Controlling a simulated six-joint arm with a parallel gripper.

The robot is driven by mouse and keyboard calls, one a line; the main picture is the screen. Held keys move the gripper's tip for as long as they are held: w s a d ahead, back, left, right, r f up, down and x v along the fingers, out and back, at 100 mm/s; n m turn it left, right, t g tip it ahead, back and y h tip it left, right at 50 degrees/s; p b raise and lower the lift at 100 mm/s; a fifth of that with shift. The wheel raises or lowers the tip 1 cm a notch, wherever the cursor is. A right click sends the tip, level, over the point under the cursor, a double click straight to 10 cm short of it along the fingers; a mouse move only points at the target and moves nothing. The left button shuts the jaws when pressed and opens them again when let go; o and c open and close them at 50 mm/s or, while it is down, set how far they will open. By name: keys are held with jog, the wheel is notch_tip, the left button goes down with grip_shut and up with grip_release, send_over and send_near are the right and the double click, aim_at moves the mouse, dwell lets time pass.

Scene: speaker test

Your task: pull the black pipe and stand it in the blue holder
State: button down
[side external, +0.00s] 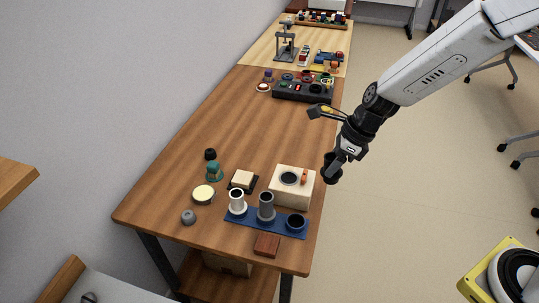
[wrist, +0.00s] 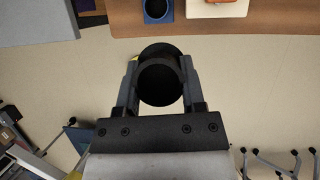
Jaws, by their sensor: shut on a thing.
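The black pipe (side external: 331,170) is held in my gripper (side external: 340,158), out past the right edge of the table, with floor behind it in the side view. In the wrist view the pipe (wrist: 160,102) shows nearly end-on as a dark ring between the two fingers of my gripper (wrist: 160,75), which are shut on it. The blue holder (side external: 252,226) lies near the table's front edge. A white pipe (side external: 237,200) and a grey pipe (side external: 266,205) stand upright in it, and its right-hand dark socket (side external: 296,222) has no pipe. Part of the holder (wrist: 157,20) shows in the wrist view.
A cream block (side external: 292,195) with a dark round opening stands just behind the holder's right end. A red-brown block (side external: 267,245) lies in front. A green-based item (side external: 214,172) and a round tin (side external: 203,194) are to the left. The middle of the table is clear.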

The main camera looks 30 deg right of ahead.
dwell(0.4)
jog(key=w+a+f+n+g+y, duration=0.1)
jog(key=w+a+f+n, duration=0.1)
jog(key=a+f+n, duration=0.4)
jog(key=shift+x, duration=0.75)
jog(key=shift+f, duration=0.2)
jog(key=shift+f, duration=3.25)
jog(key=shift+f, duration=1.5)
dwell(0.8)
jog(key=shift+c, duration=0.5)
grip_release()
